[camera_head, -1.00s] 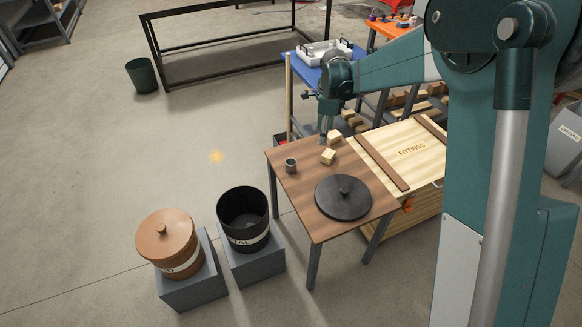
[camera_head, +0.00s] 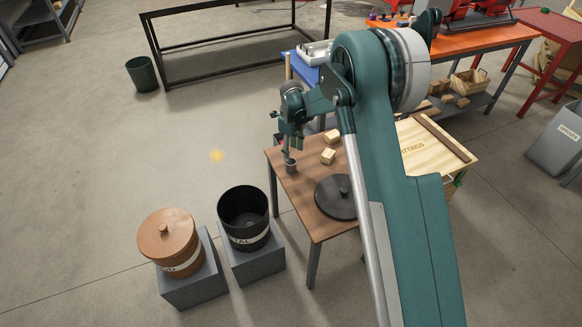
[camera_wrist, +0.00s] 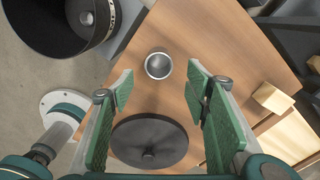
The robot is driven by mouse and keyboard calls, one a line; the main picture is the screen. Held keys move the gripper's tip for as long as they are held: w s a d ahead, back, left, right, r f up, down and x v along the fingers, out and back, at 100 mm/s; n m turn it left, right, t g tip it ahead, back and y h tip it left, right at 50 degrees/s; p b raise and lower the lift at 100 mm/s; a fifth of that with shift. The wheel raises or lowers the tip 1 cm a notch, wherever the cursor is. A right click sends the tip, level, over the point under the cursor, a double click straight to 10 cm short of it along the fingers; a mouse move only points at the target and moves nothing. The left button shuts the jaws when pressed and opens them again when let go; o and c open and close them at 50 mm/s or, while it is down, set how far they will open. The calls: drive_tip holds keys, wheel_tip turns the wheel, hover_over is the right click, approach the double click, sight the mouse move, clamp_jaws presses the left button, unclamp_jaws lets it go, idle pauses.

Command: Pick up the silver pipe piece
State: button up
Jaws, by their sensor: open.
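The silver pipe piece (camera_head: 291,168) stands upright on the brown wooden table (camera_head: 301,222), near its left edge. In the wrist view the pipe piece (camera_wrist: 158,65) shows from above as a round ring, ahead of and between the fingertips. My gripper (camera_head: 289,156) is just above the pipe piece in the head view. In the wrist view my gripper (camera_wrist: 160,88) is open, its two green pads wide apart with nothing between them. I cannot tell whether the fingertips touch the pipe piece.
A black lid (camera_head: 337,196) lies on the table. Wooden blocks (camera_head: 328,156) are right of the pipe piece. An open black bin (camera_head: 243,213) and a lidded orange bin (camera_head: 167,240) stand left of the table. A wooden crate (camera_head: 425,150) adjoins its right side.

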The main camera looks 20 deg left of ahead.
sight(291, 163)
drive_tip(key=shift+f, duration=0.15)
drive_tip(key=shift+f+b, duration=0.3)
drive_tip(key=shift+f, duration=0.9)
drive_tip(key=shift+f, duration=0.1)
drive_tip(key=shift+s+a+f+b, duration=0.1)
drive_tip(key=shift+f+b, duration=0.75)
drive_tip(key=shift+f, duration=1.7)
drive_tip(key=shift+c, duration=0.6)
drive_tip(key=c, duration=0.9)
